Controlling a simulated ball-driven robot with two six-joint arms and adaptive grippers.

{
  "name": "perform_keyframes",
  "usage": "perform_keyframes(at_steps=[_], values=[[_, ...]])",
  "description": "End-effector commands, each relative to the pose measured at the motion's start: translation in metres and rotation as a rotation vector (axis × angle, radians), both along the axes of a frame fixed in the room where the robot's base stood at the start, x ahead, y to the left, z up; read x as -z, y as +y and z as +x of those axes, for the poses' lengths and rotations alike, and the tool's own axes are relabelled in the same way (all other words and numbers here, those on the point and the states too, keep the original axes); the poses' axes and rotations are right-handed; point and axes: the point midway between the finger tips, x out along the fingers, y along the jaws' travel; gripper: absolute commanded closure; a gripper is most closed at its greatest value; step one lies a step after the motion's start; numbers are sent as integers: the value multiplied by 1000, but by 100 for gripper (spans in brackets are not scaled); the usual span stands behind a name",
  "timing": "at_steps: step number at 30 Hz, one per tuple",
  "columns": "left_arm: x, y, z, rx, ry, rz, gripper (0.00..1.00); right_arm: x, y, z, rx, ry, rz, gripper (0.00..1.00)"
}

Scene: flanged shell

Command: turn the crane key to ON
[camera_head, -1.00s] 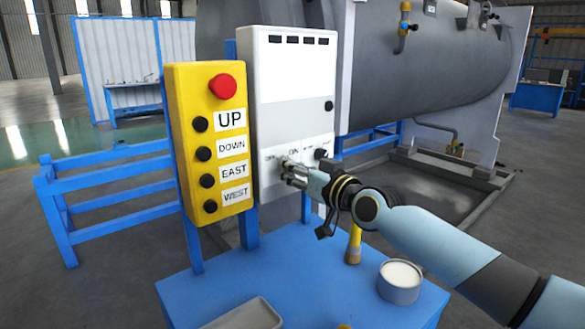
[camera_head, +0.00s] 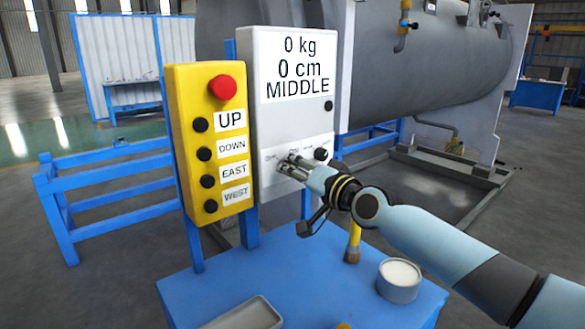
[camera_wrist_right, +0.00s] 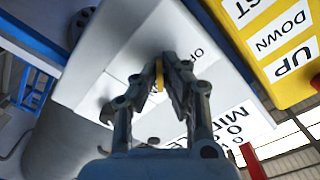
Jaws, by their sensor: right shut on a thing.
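The white crane control box (camera_head: 290,125) stands upright behind the blue table. Its display reads "0 kg", "0 cm" and "MIDDLE". My right gripper (camera_head: 286,165) reaches the lower front of the box from the right and is shut on the key. In the right wrist view the yellow key (camera_wrist_right: 159,76) shows between the two fingertips, close against the box face. Part of an "OFF" label shows beside it. In the head view the fingers hide the key and most of the labels around it. My left gripper is not in view.
A yellow button panel (camera_head: 208,145) with a red stop button (camera_head: 222,87) stands just left of the box. A black knob (camera_head: 320,154) is close right of my gripper. The blue table (camera_head: 290,285) bears a round tin (camera_head: 398,281), a grey tray (camera_head: 247,314) and a yellow-handled tool (camera_head: 353,243).

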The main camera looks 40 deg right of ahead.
Motion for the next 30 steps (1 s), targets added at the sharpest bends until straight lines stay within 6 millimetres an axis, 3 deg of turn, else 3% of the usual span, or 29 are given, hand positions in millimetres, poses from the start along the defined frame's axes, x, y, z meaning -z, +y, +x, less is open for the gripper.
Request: perform_keyframes(at_steps=[13,14,18,30], values=[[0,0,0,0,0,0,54,1,0,0,0,2,9,100],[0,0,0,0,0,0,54,1,0,0,0,2,9,91],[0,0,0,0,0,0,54,1,0,0,0,2,9,73],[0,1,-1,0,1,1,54,-4,0,0,-3,-1,7,71]])
